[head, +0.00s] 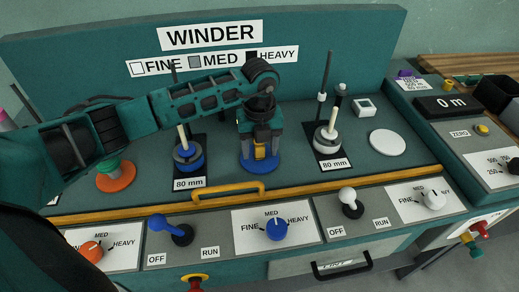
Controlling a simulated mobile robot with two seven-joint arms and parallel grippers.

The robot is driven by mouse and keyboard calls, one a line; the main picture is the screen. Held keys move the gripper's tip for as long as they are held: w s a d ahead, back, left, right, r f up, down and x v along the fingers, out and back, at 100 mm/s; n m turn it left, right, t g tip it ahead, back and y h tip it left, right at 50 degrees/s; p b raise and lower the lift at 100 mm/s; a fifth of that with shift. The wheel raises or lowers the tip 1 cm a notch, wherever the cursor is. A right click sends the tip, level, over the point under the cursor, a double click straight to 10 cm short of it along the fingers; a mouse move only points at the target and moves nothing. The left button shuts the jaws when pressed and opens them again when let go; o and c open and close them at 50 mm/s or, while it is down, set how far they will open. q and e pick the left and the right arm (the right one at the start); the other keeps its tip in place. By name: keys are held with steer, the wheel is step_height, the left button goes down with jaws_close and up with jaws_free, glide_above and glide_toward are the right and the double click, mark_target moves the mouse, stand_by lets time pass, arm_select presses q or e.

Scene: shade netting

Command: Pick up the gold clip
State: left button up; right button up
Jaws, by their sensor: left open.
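My left gripper (261,158) points down over a round blue base (263,167) at the middle of the winder deck. Its jaws are open. A small gold-yellow piece, which looks like the gold clip (260,152), shows between or just in front of the fingers, low over the blue base. The fingers and wrist hide part of it, and I cannot tell whether they touch it. My right gripper is not in view.
Spindle stands with a blue spool (188,157) and a white spool (327,138) flank the gripper. A yellow rail (330,190) with a raised handle (228,187) runs along the front. A white disc (387,142) lies right; an orange disc (116,178) lies left.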

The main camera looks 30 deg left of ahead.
arm_select(q)
steer(key=shift+c, duration=0.4)
steer(key=c, duration=1)
step_height(320, 180, up, 20)
steer(key=p, duration=0.1)
